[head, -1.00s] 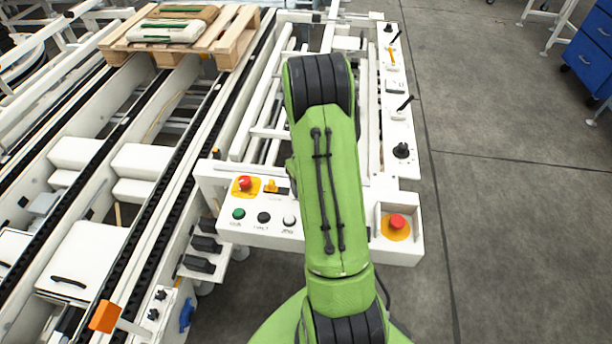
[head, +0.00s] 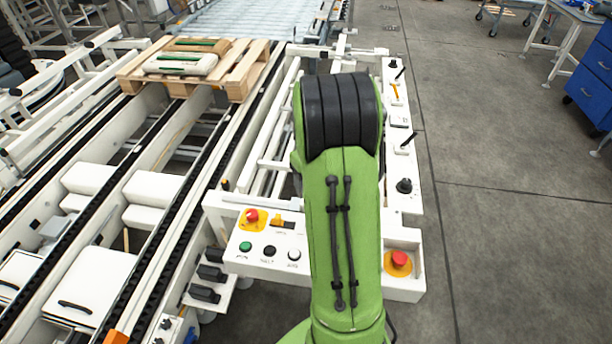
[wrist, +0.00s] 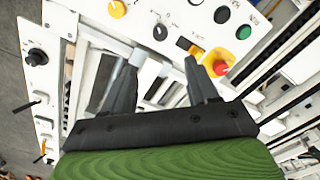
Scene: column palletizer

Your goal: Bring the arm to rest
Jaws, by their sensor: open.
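My green arm (head: 345,220) rises from the bottom of the head view and stands over the white machine frame, its black-ringed joint uppermost. My gripper is hidden behind the arm in the head view. In the wrist view my gripper (wrist: 160,75) shows two dark fingers held apart, with nothing between them. Past the fingers lie the white frame and the control panel (wrist: 205,18).
The control panel (head: 268,252) has a red emergency button and several others; a second red button (head: 399,260) is at right. A wooden pallet (head: 240,75) with bags (head: 185,60) sits on the conveyor (head: 190,190). Open floor (head: 510,240) and a blue cabinet (head: 592,75) are at right.

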